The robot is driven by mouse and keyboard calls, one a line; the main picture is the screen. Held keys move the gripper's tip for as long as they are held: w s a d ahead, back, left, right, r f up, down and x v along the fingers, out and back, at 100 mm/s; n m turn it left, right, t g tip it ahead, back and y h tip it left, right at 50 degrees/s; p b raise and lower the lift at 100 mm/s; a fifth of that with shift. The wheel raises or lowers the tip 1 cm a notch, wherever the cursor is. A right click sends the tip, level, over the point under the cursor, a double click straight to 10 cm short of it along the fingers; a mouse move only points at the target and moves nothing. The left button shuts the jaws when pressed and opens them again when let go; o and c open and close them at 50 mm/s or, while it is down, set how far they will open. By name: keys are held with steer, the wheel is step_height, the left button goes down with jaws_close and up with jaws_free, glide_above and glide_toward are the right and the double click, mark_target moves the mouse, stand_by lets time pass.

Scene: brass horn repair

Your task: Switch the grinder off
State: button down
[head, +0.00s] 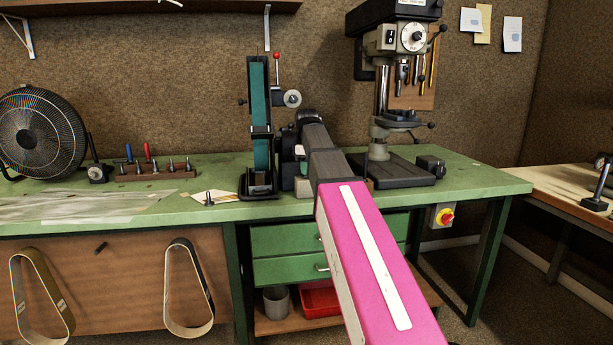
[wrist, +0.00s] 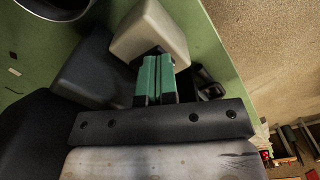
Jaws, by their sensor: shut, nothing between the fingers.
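The belt grinder (head: 259,110) stands upright on the green bench in the head view, with a tall teal-green belt and a dark base. My arm reaches across to its right side and hides part of its lower body. My gripper (wrist: 156,78) shows in the wrist view with its two green-padded fingers shut together and empty. The fingertips are at a beige box (wrist: 150,33), beside a dark grey block (wrist: 85,68); I cannot tell whether they touch the box. No switch on the grinder can be made out, and I cannot tell whether the belt runs.
A drill press (head: 385,110) stands close on the right, its base (head: 400,172) on the bench. A fan (head: 40,130) and a rack of small tools (head: 157,171) are on the left.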

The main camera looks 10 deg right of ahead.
steer(key=shift+f, duration=0.25)
steer(key=shift+r, duration=3.5)
